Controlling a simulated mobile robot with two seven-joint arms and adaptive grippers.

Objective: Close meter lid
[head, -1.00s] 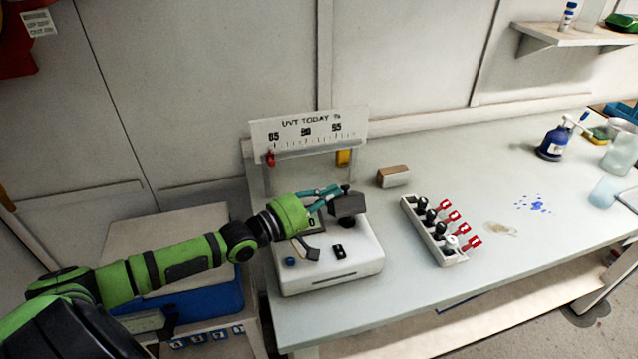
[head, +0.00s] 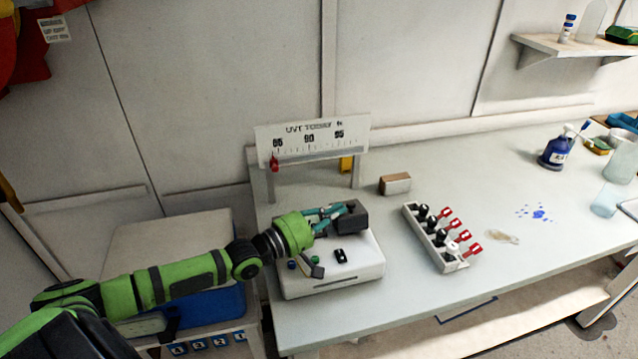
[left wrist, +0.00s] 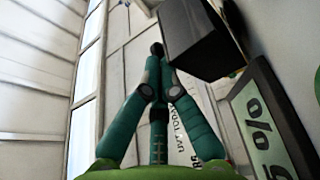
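The meter (head: 360,272) is a white box at the near left of the bench. Its dark grey lid (head: 353,216) is at the back right of its top; I cannot tell whether it sits fully down. In the left wrist view the lid (left wrist: 205,38) is a dark block just right of my fingertips. My left gripper (head: 345,208) reaches over the meter from the left, with its teal fingers at the lid. The fingers (left wrist: 157,55) converge to a point in the left wrist view, with nothing clearly held. My right gripper is out of view.
Behind the meter stands a UVT sign (head: 312,142) with a scale. A small box (head: 396,185) and a white rack (head: 436,240) with black-capped vials and red tags are to the right. The meter's display (left wrist: 265,125) shows in the left wrist view. The bench's middle is mostly clear.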

